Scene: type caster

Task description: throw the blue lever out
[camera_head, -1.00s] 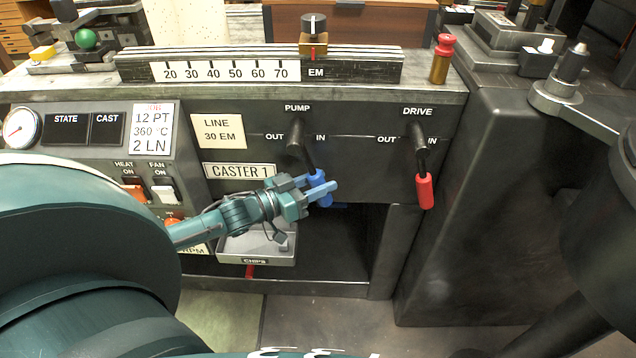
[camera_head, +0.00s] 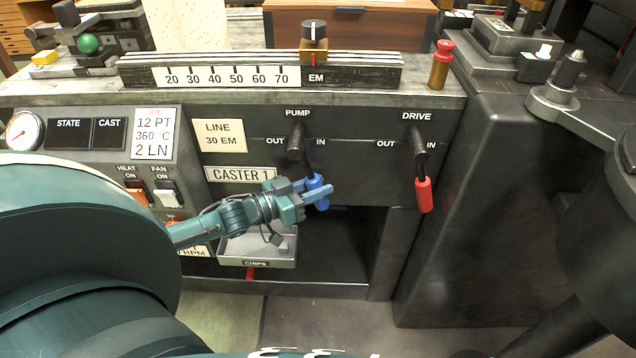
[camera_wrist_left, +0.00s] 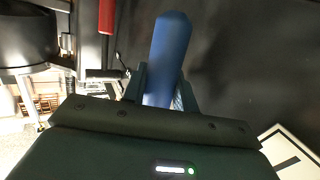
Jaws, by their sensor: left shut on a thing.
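The blue lever (camera_head: 316,182) hangs from the black PUMP pivot (camera_head: 296,142) on the caster's front panel. Its handle leans down and a little right, toward the IN side. My left gripper (camera_head: 314,192) comes in from the left and is shut on the blue handle. In the left wrist view the blue handle (camera_wrist_left: 169,50) stands up between the two fingers (camera_wrist_left: 160,92). The part of the handle behind the fingers is hidden. My right gripper is not in view.
The red DRIVE lever (camera_head: 423,194) hangs to the right, apart from my gripper. A grey chips tray (camera_head: 256,262) sits below my left wrist, next to a dark open recess (camera_head: 335,240). HEAT and FAN switches (camera_head: 165,193) are at the left.

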